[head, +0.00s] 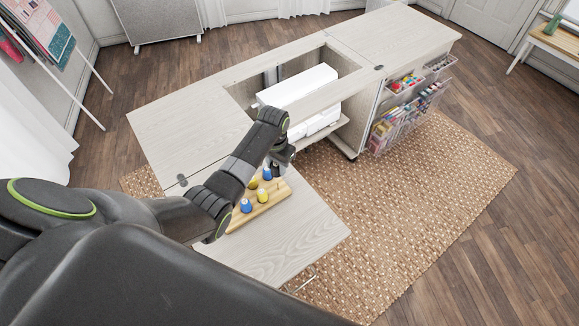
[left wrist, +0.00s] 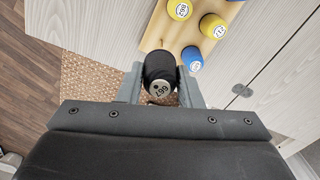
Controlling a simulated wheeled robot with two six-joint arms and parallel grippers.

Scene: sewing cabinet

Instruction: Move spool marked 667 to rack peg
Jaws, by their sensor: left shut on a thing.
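The black spool marked 667 (left wrist: 159,66) is between the fingers of my left gripper (left wrist: 160,84), its label end facing the left wrist camera. My left gripper (head: 279,168) is shut on it beside the far end of the wooden rack (head: 278,193). The rack also shows at the top of the left wrist view (left wrist: 161,32), with yellow and blue spools on it. In the head view the arm hides part of the rack, and the held spool is hard to make out. My right gripper is not in view.
A blue spool (head: 246,206) and a yellow spool (head: 262,195) stand on the rack. The pale cabinet leaf (head: 310,232) is clear to the right of it. A white sewing machine (head: 300,86) sits in the cabinet opening beyond my arm.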

